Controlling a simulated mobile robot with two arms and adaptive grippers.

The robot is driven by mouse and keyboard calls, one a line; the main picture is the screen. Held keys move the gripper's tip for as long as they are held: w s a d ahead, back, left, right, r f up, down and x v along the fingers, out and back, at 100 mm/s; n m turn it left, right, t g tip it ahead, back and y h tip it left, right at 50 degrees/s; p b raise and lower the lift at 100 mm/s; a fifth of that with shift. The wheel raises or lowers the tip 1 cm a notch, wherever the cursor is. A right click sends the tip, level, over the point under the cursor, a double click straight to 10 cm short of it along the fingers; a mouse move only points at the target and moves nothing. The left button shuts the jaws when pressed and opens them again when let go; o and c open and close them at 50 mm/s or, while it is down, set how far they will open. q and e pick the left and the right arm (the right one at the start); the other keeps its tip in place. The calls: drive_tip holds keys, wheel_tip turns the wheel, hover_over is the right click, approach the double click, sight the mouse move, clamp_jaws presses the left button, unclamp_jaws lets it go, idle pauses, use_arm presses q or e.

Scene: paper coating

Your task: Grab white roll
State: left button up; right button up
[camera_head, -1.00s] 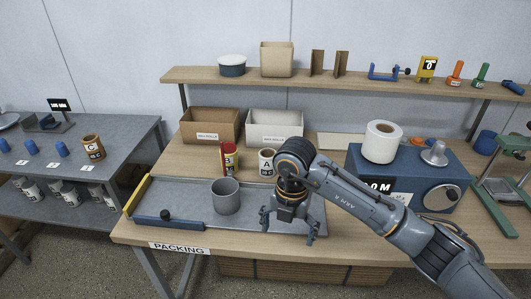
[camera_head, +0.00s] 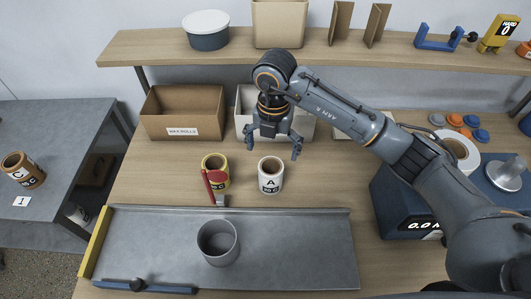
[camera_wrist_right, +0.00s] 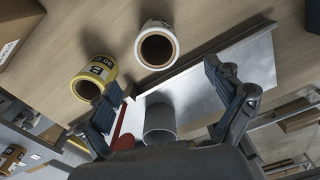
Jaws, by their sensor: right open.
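A white roll marked A (camera_head: 270,182) stands upright on the wooden bench behind the metal tray. It also shows at the top centre of the wrist view (camera_wrist_right: 143,38), with its hollow core visible. My right gripper (camera_head: 273,147) is open and empty, just behind and above this roll in the head view. In the wrist view its two fingers (camera_wrist_right: 165,108) are spread wide and the roll lies beyond them, untouched. Another white roll (camera_head: 458,150) sits on the blue machine at the right, partly covered by my right arm. My left gripper is not in view.
A yellow roll (camera_head: 220,162) and a red-handled tool (camera_head: 212,188) stand just left of the white roll A. The metal tray (camera_head: 150,240) holds a grey cup (camera_head: 218,256). A cardboard bin (camera_head: 180,125) and a white bin (camera_head: 305,125) stand behind. A shelf (camera_head: 185,50) runs above.

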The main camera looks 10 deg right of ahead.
sight(271, 176)
wheel_tip(271, 176, down, 8)
drive_tip(key=shift+w+r+p, duration=0.1)
drive_tip(key=shift+w+p, duration=0.05)
drive_tip(key=shift+p, duration=0.9)
drive_tip(key=shift+f, duration=0.3)
drive_tip(key=shift+f+p, duration=0.25)
drive_tip(key=shift+p, duration=0.05)
wheel_tip(271, 176, down, 4)
drive_tip(key=shift+w+r+p, duration=0.1)
drive_tip(key=shift+r+p, duration=0.15)
drive_tip(key=shift+p, duration=0.65)
drive_tip(key=shift+w+f, duration=0.1)
drive_tip(key=shift+f, duration=0.5)
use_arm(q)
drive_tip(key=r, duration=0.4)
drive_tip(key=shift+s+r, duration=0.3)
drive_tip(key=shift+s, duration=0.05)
use_arm(e)
drive_tip(key=c, duration=1.3)
